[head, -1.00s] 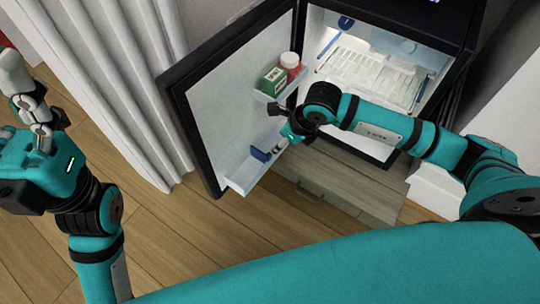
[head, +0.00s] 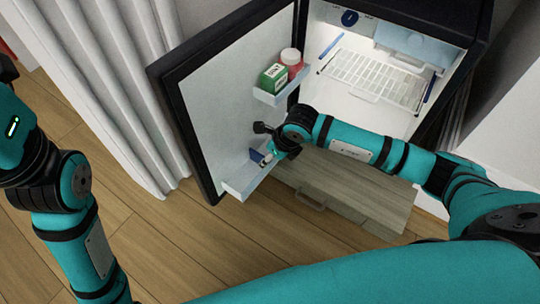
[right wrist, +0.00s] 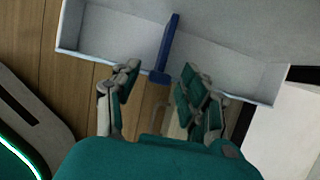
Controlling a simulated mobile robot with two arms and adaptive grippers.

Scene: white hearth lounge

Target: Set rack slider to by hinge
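The rack slider (head: 256,156) is a small blue upright divider on the white lower door rack (head: 238,186) of the open fridge door (head: 222,105). The hinge side of the door is at its right edge, against the fridge body. My right gripper (right wrist: 158,76) is at this rack. In the right wrist view, the blue slider (right wrist: 168,45) crosses the rack (right wrist: 228,62) near its middle, and its near end lies between my spread fingers. I see a gap on the right side; contact on the left is unclear. My left gripper's fingers are out of view.
A green box (head: 273,77) and a red jar with a white lid (head: 291,62) stand on the upper door rack (head: 282,92). The fridge interior holds a wire shelf (head: 375,80). A wooden drawer front (head: 345,190) is below. A white curtain (head: 125,90) hangs left of the door.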

